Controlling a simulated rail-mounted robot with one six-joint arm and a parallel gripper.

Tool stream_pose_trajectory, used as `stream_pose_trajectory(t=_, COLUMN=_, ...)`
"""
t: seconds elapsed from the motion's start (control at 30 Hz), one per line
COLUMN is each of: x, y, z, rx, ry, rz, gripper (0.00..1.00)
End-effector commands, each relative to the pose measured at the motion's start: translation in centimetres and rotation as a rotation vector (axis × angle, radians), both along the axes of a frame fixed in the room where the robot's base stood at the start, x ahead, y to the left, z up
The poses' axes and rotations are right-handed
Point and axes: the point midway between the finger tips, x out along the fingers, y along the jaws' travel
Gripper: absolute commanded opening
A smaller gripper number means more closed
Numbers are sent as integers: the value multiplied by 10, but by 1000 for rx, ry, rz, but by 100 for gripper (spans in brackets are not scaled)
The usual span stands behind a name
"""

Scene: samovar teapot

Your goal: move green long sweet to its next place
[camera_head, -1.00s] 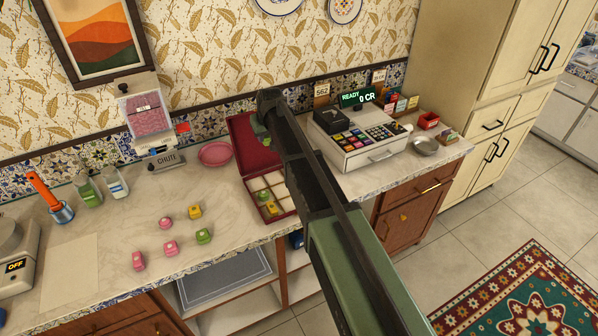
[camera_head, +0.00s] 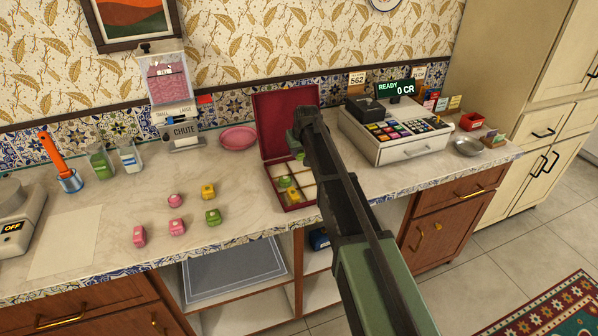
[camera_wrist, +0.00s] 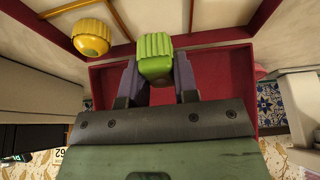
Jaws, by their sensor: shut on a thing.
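The green long sweet (camera_wrist: 155,58) is between the two fingers of my gripper (camera_wrist: 158,75) in the wrist view. It is over the red box (camera_head: 270,178), near the open lid. A yellow sweet (camera_head: 291,197) sits in a front compartment. A yellow sweet (camera_wrist: 91,37) shows left of the held one in the wrist view.
Several pink, yellow and green sweets lie on the counter, among them a green one (camera_head: 213,217). A pink dish (camera_head: 238,138) stands left of the box, the cash register (camera_head: 392,137) right of it. The lid (camera_head: 283,122) stands upright behind.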

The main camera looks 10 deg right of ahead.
Motion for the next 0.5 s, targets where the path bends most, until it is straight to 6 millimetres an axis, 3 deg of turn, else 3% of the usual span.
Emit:
stream_pose_trajectory(t=0.07, x=0, y=0, z=-5, rx=0, ry=0, rz=0, gripper=5)
stream_pose_trajectory(t=0.27, x=0, y=0, z=-45, rx=0, ry=0, rz=0, gripper=5)
stream_pose_trajectory(t=0.5, x=0, y=0, z=-40, rx=0, ry=0, rz=0, gripper=5)
